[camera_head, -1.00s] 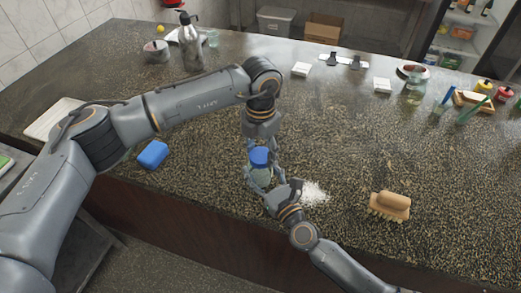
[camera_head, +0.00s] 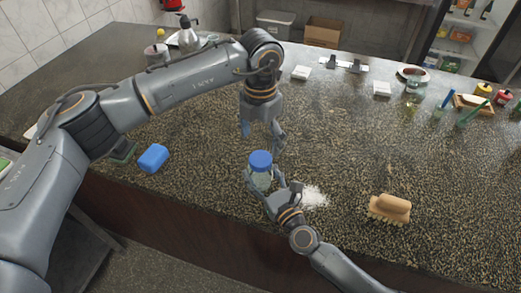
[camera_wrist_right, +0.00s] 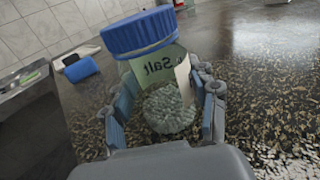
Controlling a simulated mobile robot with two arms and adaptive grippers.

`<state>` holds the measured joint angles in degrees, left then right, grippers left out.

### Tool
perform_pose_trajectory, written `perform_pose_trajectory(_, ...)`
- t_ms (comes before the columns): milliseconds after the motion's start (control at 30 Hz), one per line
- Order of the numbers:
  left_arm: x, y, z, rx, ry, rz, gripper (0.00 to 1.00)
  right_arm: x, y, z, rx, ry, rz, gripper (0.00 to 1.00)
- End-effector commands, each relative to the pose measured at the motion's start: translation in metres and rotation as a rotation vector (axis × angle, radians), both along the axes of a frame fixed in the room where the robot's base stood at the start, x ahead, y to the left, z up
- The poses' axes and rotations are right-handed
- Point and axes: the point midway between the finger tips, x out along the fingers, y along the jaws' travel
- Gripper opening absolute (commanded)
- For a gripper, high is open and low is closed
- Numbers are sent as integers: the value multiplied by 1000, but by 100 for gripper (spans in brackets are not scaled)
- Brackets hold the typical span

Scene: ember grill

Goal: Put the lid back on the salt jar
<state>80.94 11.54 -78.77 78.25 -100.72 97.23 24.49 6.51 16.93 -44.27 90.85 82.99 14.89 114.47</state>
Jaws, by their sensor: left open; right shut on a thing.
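The salt jar (camera_head: 261,179) is a clear jar with a pale label reading "Salt", and it stands near the counter's front edge in the head view. Its blue lid (camera_head: 260,160) sits on top of the jar; the lid also shows in the right wrist view (camera_wrist_right: 139,33), looking slightly tilted there with the camera's angle. My right gripper (camera_head: 261,185) is shut around the jar's body, fingers on both sides of it in the right wrist view. My left gripper (camera_head: 262,142) is open and empty, above and behind the lid, apart from it.
White spilled salt (camera_head: 314,196) lies right of the jar, near my right gripper. A wooden brush (camera_head: 390,208) lies farther right. A blue sponge-like block (camera_head: 153,158) lies at left. Bottles and small dishes stand along the back. The middle counter is clear.

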Motion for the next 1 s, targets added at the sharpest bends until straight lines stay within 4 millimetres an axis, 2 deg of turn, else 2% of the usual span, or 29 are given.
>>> perform_pose_trajectory(100,1,0,26,0,-4,-1,80,0,0,0,0,0,0,0)
perform_pose_trajectory(300,0,0,53,1,0,0,80,0,0,0,0,0,0,0)
perform_pose_trajectory(433,0,0,60,1,1,0,80,0,0,0,0,0,0,0)
perform_pose_trajectory(700,0,0,61,0,1,-1,80,0,0,0,0,0,0,0)
perform_pose_trajectory(733,0,0,60,1,1,-1,80,0,0,0,0,0,0,64)
perform_pose_trajectory(833,0,0,60,1,1,-1,80,0,0,0,0,0,0,85)
perform_pose_trajectory(1000,0,0,60,1,1,-1,80,0,0,0,0,0,0,85)
